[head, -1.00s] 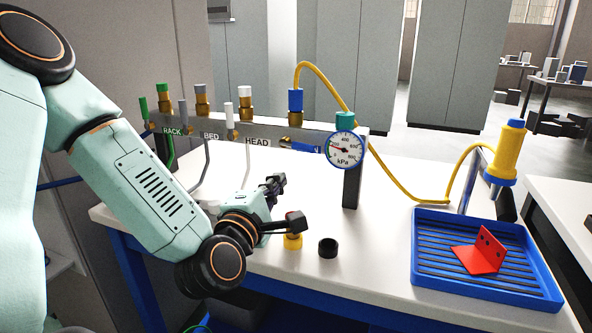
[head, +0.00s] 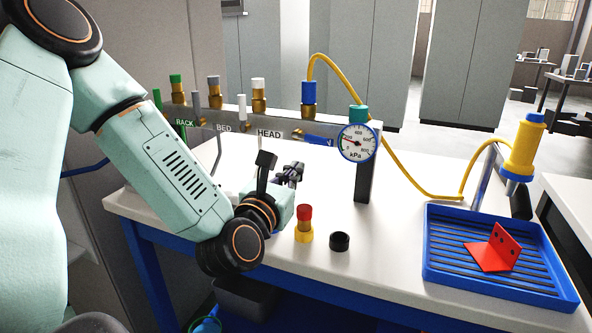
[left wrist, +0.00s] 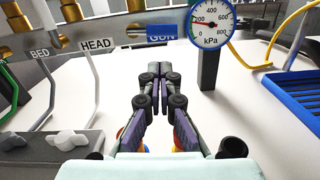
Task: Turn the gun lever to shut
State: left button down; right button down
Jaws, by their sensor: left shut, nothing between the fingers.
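The manifold bar (head: 225,127) runs along the back of the white table. Its blue GUN part (head: 318,139) is just left of the pressure gauge (head: 357,143) and seems to lie sideways along the bar. The GUN marking also shows in the left wrist view (left wrist: 163,32), beyond the fingertips. Exactly where the lever's handle ends is hard to make out. My left gripper (head: 297,170) is shut and empty, in front of and below the GUN part, apart from it. In the left wrist view its fingers (left wrist: 162,76) point toward the bar. My right gripper is not in view.
The gauge's dark post (head: 366,180) stands right of my gripper. A red-topped yellow fitting (head: 304,225) and a black ring (head: 340,241) are near the front edge. A blue tray (head: 450,272) holds a red bracket (head: 493,250). A yellow hose (head: 400,178) runs to the gun (head: 523,145).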

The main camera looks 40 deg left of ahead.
aim_at(314, 139)
pick_arm(q)
jog(key=x, duration=0.8)
jog(key=shift+b, duration=0.3)
jog(key=shift+w+d+r, duration=0.15)
jog(key=shift+r, duration=0.4)
jog(key=shift+f, duration=0.1)
